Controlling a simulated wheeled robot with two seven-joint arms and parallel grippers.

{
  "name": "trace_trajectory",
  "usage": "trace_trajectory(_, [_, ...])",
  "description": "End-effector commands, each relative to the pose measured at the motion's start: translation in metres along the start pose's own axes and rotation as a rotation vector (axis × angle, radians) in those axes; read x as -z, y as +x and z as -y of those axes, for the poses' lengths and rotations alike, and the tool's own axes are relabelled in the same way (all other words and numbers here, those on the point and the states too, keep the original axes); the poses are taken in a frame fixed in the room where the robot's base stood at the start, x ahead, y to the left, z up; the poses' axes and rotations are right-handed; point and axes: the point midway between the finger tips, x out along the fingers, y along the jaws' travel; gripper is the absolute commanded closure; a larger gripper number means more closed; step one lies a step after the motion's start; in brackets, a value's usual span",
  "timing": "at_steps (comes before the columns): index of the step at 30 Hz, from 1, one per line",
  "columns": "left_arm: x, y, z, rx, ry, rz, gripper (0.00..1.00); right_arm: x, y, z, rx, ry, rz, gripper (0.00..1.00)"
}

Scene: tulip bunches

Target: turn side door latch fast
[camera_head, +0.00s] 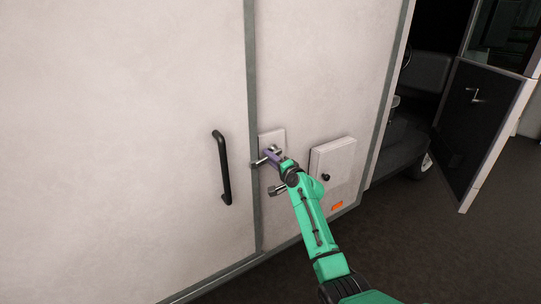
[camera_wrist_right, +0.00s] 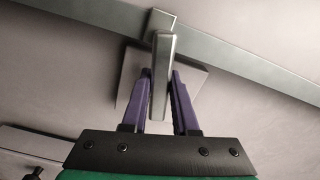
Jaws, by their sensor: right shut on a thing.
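The side door latch (camera_head: 259,163) is a metal lever on a pale square plate (camera_head: 270,136), beside the grey door frame strip. In the right wrist view the latch (camera_wrist_right: 162,75) is a grey bar standing between two purple fingers, its far end at the metal strip. My right gripper (camera_head: 270,156) is at the latch and shut on it; its fingers (camera_wrist_right: 162,92) lie on either side of the bar. The arm and the fingers hide part of the latch and plate in the head view. My left gripper is in neither view.
The white door (camera_head: 120,130) carries a black grab handle (camera_head: 223,168) left of the latch. A white box with a dark knob (camera_head: 333,160) is on the wall to the right. Another metal fitting (camera_head: 277,190) sits just below. A dark door (camera_head: 480,125) stands open at the far right.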

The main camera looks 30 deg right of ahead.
Motion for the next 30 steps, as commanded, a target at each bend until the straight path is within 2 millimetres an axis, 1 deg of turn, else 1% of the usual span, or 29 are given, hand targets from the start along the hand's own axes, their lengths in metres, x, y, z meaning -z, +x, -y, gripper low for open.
trace_trajectory(1, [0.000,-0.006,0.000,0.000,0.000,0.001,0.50,0.000,0.000,0.003,-0.003,0.037,0.002,1.00])
trace_trajectory(3, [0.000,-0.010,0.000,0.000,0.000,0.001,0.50,-0.001,0.000,0.004,-0.003,0.086,0.003,1.00])
trace_trajectory(12, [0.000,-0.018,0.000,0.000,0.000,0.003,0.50,0.000,0.000,0.008,-0.003,0.220,0.002,1.00])
trace_trajectory(18, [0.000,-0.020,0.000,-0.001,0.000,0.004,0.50,0.000,0.000,0.008,-0.003,0.252,0.002,1.00])
trace_trajectory(29, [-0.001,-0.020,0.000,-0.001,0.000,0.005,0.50,0.000,0.000,0.008,-0.001,0.257,0.001,1.00])
trace_trajectory(30, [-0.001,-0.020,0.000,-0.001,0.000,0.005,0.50,0.001,0.000,0.008,-0.001,0.257,0.001,0.65])
